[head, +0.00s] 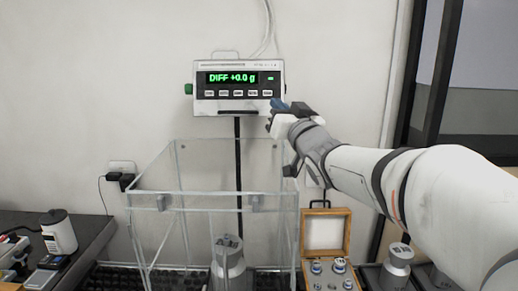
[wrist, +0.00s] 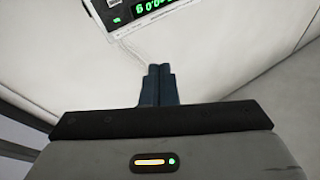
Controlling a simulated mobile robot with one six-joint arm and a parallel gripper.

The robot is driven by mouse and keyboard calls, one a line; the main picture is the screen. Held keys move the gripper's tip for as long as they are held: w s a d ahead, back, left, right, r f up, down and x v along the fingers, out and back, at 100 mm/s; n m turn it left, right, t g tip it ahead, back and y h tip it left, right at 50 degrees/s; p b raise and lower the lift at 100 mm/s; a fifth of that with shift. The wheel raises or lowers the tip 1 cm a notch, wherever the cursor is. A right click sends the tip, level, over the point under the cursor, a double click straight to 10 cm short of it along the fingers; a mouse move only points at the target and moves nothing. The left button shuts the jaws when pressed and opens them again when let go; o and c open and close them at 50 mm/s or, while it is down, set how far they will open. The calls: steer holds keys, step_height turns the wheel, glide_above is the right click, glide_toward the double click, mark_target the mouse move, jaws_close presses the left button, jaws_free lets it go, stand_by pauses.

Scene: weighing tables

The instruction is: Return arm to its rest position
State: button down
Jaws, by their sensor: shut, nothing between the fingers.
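My gripper (head: 277,106) is raised in front of the wall, just below and right of the display unit (head: 238,88). In the wrist view, its two dark blue fingers (wrist: 160,70) are together with nothing between them. My white arm reaches in from the right side of the head view. The display reads "DIFF +0.0 g" in green, and part of it shows upside down at the top of the wrist view (wrist: 145,8).
A clear, open-topped glass enclosure (head: 172,188) stands below, with a metal weight (head: 228,262) inside. A wooden box (head: 325,232) of small weights and another weight (head: 398,262) stand to its right. A bottle (head: 58,232) is at the left.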

steer(key=s+d+f+m+g+h, duration=0.35)
steer(key=d+f+h, duration=0.3)
steer(key=f, duration=0.45)
steer(key=s+d+f+g+h, duration=0.1)
steer(key=s+d+f+g, duration=0.1)
steer(key=s+f+g, duration=0.4)
steer(key=s+d+f+g+h, duration=0.1)
steer(key=s+f+g, duration=0.6)
steer(key=s+f, duration=0.8)
steer(key=s+d, duration=0.1)
steer(key=s, duration=0.3)
steer(key=shift+s+f, duration=0.3)
steer(key=shift+f, duration=0.1)
steer(key=shift+n, duration=0.25)
